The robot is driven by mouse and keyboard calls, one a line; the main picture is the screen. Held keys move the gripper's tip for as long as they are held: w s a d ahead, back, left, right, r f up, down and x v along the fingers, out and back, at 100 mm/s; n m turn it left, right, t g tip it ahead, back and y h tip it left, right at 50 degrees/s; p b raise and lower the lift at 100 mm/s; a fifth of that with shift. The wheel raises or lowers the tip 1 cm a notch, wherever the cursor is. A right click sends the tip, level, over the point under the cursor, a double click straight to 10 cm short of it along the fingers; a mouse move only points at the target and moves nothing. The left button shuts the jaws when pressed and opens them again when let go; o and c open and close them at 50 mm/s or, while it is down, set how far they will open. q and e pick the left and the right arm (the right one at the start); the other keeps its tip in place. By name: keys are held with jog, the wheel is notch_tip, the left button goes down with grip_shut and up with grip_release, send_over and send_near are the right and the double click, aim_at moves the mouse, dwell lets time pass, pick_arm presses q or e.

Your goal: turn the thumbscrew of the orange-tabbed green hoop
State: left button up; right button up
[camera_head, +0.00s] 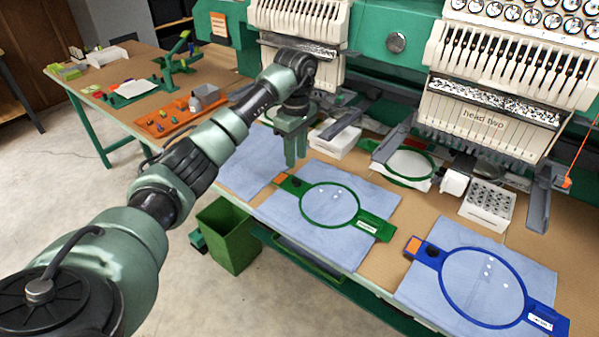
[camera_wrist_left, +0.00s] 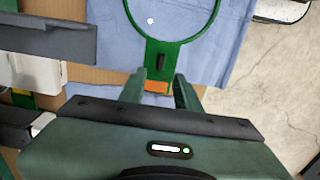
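The green hoop (camera_head: 376,222) with the orange tab (camera_head: 281,178) lies flat on a light blue cloth on the table in the head view. In the left wrist view the hoop (camera_wrist_left: 182,41), its orange tab (camera_wrist_left: 155,87) and its dark thumbscrew (camera_wrist_left: 160,63) all show. My left gripper (camera_head: 291,165) points down over the tab end of the hoop. In the left wrist view the fingers of this gripper (camera_wrist_left: 160,86) are apart, one on each side of the tab, with nothing held between them. I cannot tell its exact height above the thumbscrew. My right gripper is out of view.
A blue hoop (camera_head: 527,305) with an orange tab lies on another cloth to the right. Another green hoop (camera_head: 432,158) is under the machine head behind. A white caddy (camera_head: 488,205) stands at the right. A green bin (camera_head: 228,235) is below the table's front edge.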

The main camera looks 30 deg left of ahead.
aim_at(296, 180)
pick_arm(q)
notch_tip(296, 180, down, 8)
jog(key=shift+s+r+p, duration=0.1)
jog(key=shift+r+p, duration=0.15)
jog(key=shift+p, duration=0.3)
grip_shut()
